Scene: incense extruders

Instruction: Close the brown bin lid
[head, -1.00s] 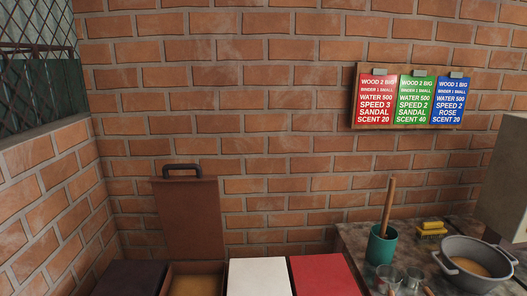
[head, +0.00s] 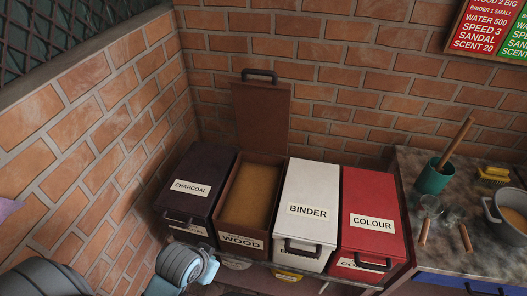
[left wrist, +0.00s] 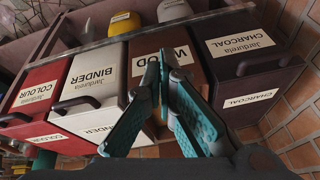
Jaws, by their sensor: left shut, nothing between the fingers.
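The brown bin (head: 250,229), labelled WOOD, stands between the dark charcoal bin and the white binder bin. Its brown lid (head: 262,115) is open and stands upright against the brick wall, with a dark handle (head: 259,75) on top. Tan powder (head: 254,190) shows inside. My left arm comes in at the bottom left of the head view, in front of the charcoal bin. In the left wrist view my left gripper (left wrist: 163,64) is shut and empty. Its fingertips overlap the brown bin's front (left wrist: 196,76); I cannot tell the gap. My right gripper is out of view.
The charcoal bin (head: 212,170), white binder bin (head: 314,185) and red colour bin (head: 375,195) are closed. A worktop on the right holds a green cup (head: 432,178), glasses and a grey pot (head: 493,211). Brick walls close off the left and back.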

